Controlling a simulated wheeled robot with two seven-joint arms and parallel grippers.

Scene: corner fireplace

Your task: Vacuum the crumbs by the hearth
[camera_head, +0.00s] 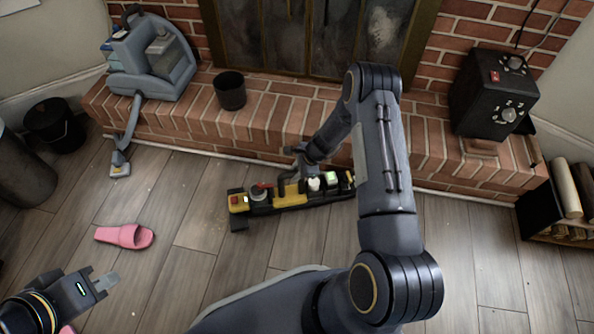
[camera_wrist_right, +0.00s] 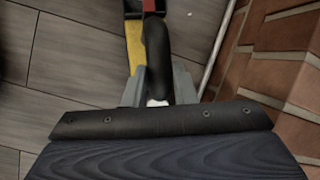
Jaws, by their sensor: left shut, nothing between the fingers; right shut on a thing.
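A long yellow and black device (camera_head: 290,196), seemingly the vacuum, lies along the floor in front of the brick hearth. It has red, white and green parts. My right gripper (camera_head: 297,166) comes down over it and is shut on its black handle. In the right wrist view the handle (camera_wrist_right: 157,50) runs between the grey fingers (camera_wrist_right: 155,88), with yellow body beside it. My left gripper (camera_head: 108,282) is shut and empty at the lower left, above the floor. Small pale specks show on the boards; I cannot tell clearly which are crumbs.
The brick hearth (camera_head: 275,112) edges the floor behind the device. On it stand a grey cleaning machine (camera_head: 165,68) with its hose hanging down, a dark cup (camera_head: 230,91) and a black box (camera_head: 492,92). A pink slipper (camera_head: 125,236) lies left. A log rack (camera_head: 541,207) stands right.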

